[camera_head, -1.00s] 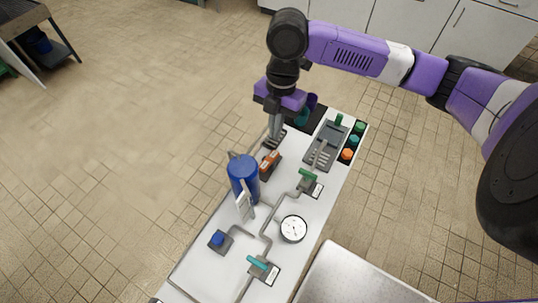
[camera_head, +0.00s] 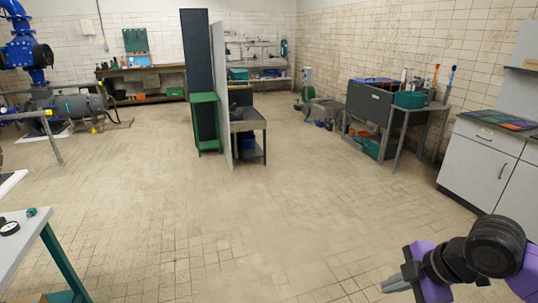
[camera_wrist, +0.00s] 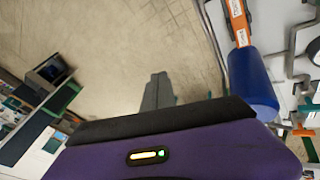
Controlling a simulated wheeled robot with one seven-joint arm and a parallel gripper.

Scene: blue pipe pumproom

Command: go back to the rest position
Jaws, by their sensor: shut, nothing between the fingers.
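My gripper (camera_head: 388,284) is at the bottom right of the head view, over bare floor. Its grey fingers are shut with nothing in them. In the wrist view the grey fingers (camera_wrist: 158,90) show beyond my purple wrist housing, against the floor. My purple arm runs out of the head view at the lower right corner. In the wrist view, the blue canister (camera_wrist: 252,82) and an orange-labelled part (camera_wrist: 238,22) on the white bench top appear at the right, apart from the fingers.
A bench corner (camera_head: 25,240) with a gauge (camera_head: 9,228) and a teal leg is at the head view's lower left. White cabinets (camera_head: 485,165) stand at the right. A grey sink bench (camera_head: 249,122) and green stand (camera_head: 205,120) stand mid-room. The middle floor is clear.

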